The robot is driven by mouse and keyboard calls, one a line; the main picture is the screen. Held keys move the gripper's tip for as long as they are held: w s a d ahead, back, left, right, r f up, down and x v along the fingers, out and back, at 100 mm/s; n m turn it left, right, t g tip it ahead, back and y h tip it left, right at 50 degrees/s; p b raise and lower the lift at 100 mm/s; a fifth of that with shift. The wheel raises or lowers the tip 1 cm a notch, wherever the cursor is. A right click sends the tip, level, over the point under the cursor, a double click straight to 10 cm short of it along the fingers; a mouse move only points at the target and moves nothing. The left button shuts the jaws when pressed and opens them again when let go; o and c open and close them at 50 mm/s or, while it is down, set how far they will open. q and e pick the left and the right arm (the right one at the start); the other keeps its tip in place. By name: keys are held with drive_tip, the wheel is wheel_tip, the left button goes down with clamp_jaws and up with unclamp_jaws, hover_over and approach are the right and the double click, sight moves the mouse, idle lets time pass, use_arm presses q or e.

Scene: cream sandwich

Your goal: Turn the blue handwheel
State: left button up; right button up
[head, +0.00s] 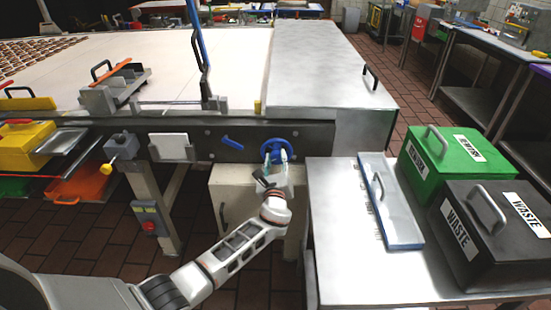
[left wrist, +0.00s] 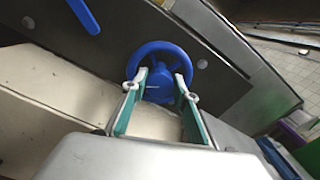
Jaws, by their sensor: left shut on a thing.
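The blue handwheel (head: 277,141) is on the dark front side panel of the long table, right of the middle of that panel. My left gripper (head: 276,158) is at the wheel, its arm reaching up from the lower left. In the left wrist view the blue handwheel (left wrist: 158,47) is near the top middle. The green-and-white fingers of the left gripper (left wrist: 162,90) stand on either side of its hub area and are shut on the wheel. The lower part of the wheel is partly hidden by the fingers. My right gripper is in neither view.
A blue lever (head: 232,143) is on the panel left of the wheel. A steel side table (head: 345,260) stands at the right with a blue-edged handled plate (head: 392,210), a green bin (head: 445,155) and a black waste bin (head: 490,235). A control box (head: 150,218) is on the table leg.

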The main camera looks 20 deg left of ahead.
use_arm(q)
drive_tip(key=shift+f, duration=0.1)
idle(0.3)
drive_tip(key=o, duration=1.1)
drive_tip(key=v, duration=1.2)
